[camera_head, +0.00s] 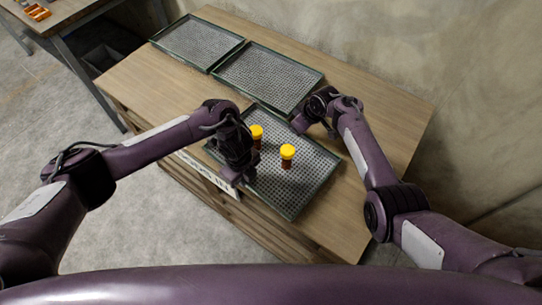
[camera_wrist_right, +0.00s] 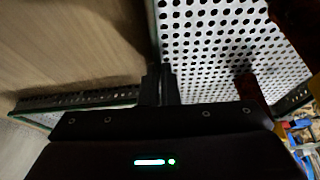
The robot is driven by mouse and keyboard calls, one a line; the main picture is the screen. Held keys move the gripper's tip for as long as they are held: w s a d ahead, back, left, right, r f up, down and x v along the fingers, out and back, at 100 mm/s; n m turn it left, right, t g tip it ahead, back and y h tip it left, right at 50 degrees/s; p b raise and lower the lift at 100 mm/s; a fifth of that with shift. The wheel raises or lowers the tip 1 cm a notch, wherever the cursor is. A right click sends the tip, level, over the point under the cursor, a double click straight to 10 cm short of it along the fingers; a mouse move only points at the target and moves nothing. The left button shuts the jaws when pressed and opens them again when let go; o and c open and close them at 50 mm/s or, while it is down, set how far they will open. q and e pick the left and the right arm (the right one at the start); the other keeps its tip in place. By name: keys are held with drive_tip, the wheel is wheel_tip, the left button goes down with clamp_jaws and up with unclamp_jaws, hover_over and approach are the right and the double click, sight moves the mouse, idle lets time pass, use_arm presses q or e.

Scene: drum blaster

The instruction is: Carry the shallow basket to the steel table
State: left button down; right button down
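The shallow basket (camera_head: 312,184) has a perforated grey floor and dark green rims, and lies on the wooden table. Two dark bottles with yellow caps, one (camera_head: 287,156) near its middle and one (camera_head: 256,134) farther back, stand upright in it. My left gripper (camera_head: 242,181) points down at the basket's front left rim; its fingertips are too dark to read. My right gripper (camera_head: 299,124) is at the back right rim. In the right wrist view its fingers (camera_wrist_right: 160,86) are close together, with the basket's wall (camera_wrist_right: 155,35) between them.
Two more perforated trays, one (camera_head: 268,79) in the middle and one (camera_head: 197,42) at the far left, lie along the back of the wooden table (camera_head: 385,112). Another bench (camera_head: 68,12) with orange items stands at the upper left. A wall closes off the right.

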idle(0.5)
use_arm(q)
drive_tip(key=shift+w+r, duration=0.15)
drive_tip(key=shift+r, duration=0.1)
use_arm(e)
drive_tip(key=shift+w+r, duration=0.2)
drive_tip(key=shift+r, duration=0.1)
